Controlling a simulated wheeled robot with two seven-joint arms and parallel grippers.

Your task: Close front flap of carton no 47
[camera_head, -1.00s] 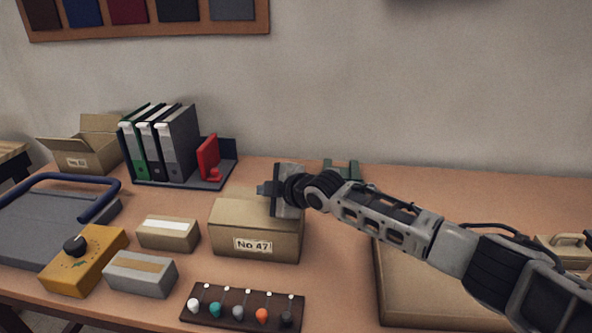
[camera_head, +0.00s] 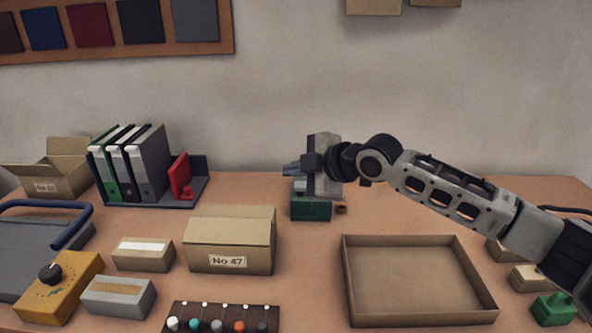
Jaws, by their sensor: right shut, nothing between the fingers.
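The carton no 47 (camera_head: 230,258) is a brown box on the table, left of the middle, with its label facing me. Its top looks covered by flaps lying flat, and none stands up. I cannot tell from here how tightly the front flap lies. My right gripper (camera_head: 290,169) is shut and empty, pointing left. My left gripper is not in view.
An open carton (camera_head: 57,174) and a rack of binders (camera_head: 140,165) stand at the back left. Small boxes (camera_head: 143,254) and a yellow box with a knob (camera_head: 58,288) lie left of the carton. A shallow open tray (camera_head: 420,317) lies to the right.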

